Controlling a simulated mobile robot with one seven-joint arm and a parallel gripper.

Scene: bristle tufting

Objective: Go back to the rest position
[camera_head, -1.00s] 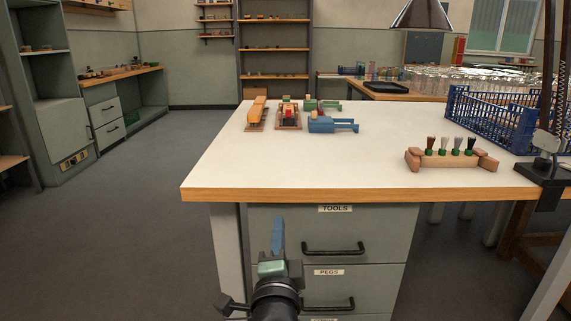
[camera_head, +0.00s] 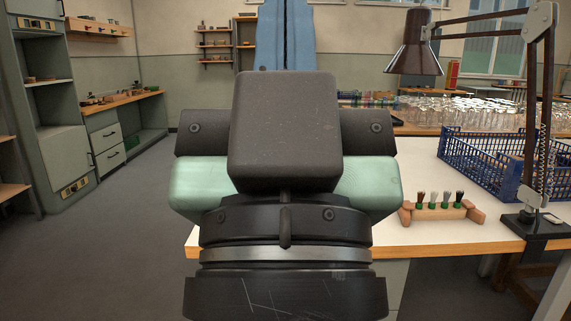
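My gripper (camera_head: 287,32) is raised close in front of the camera and fills the middle of the picture. Its two blue fingers point up and lie side by side with only a thin seam between them, so it looks shut. Their tips are cut off by the top edge, and I see nothing held between them. The wooden holder (camera_head: 437,213) with several tufted pegs stands upright on the white worktable (camera_head: 412,236), to the right of and apart from my gripper. My gripper and wrist hide the left and middle of the tabletop.
A blue crate (camera_head: 485,165) and a desk lamp (camera_head: 412,48) on a black base stand at the table's right. Many clear jars (camera_head: 460,108) stand on a bench behind. Shelves (camera_head: 36,95) line the left wall. The floor (camera_head: 135,215) on the left is clear.

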